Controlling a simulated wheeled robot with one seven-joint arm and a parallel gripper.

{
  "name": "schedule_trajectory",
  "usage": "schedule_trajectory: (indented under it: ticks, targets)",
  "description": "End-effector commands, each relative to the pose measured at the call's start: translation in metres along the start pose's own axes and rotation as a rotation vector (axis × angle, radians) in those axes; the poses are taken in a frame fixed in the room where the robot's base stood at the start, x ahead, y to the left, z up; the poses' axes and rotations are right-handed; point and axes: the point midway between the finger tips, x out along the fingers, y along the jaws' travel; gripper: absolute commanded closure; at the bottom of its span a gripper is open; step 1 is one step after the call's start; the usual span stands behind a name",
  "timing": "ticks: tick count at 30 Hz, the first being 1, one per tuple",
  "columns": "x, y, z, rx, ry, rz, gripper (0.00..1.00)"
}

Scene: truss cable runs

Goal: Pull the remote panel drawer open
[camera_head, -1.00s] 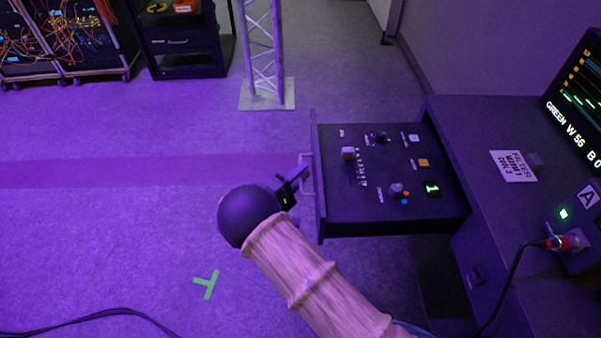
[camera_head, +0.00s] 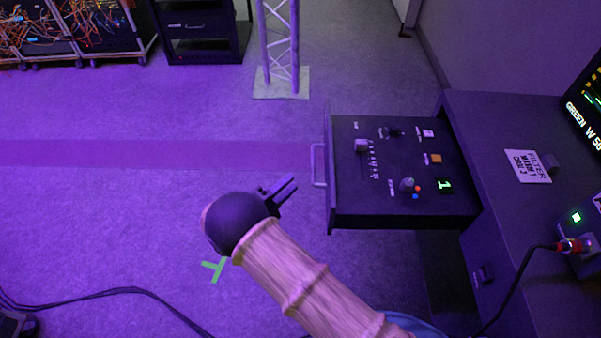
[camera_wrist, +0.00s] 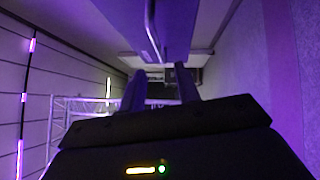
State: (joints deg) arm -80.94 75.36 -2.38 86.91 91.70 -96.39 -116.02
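The remote panel drawer (camera_head: 400,212) stands pulled out from the dark desk in the head view. Its top carries knobs, a slider, buttons and a green "1" display. Its bar handle (camera_head: 319,165) is on the left front face. My gripper (camera_head: 284,190) is to the left of and below the handle, apart from it, with its two fingers spread and nothing between them. In the wrist view the two fingers (camera_wrist: 160,92) are apart, and the handle (camera_wrist: 152,30) shows beyond and above them.
The desk (camera_head: 475,130) with a label, a lit box and a plugged cable is at right. A truss tower (camera_head: 280,45) stands on a base plate behind. Racks (camera_head: 200,30) are at the back left. Cables (camera_head: 110,292) lie on the floor at lower left.

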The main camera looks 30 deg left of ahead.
Motion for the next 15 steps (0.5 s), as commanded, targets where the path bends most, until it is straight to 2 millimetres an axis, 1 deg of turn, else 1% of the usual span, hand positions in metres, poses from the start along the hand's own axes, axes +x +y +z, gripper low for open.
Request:
schedule_trajectory:
  ticks: [1, 3, 6, 9, 12, 15]
  targets:
    - [-0.012, 0.0, -0.001, 0.0, 0.003, -0.001, 0.67]
    - [-0.026, -0.001, 0.0, 0.0, 0.003, -0.002, 0.67]
    - [-0.045, 0.0, 0.0, 0.0, 0.003, -0.002, 0.67]
    - [-0.06, -0.001, 0.0, 0.0, 0.001, -0.002, 0.67]
    - [-0.07, -0.001, 0.0, -0.001, 0.001, -0.001, 0.67]
    - [-0.073, -0.001, 0.0, -0.001, 0.0, -0.001, 0.67]
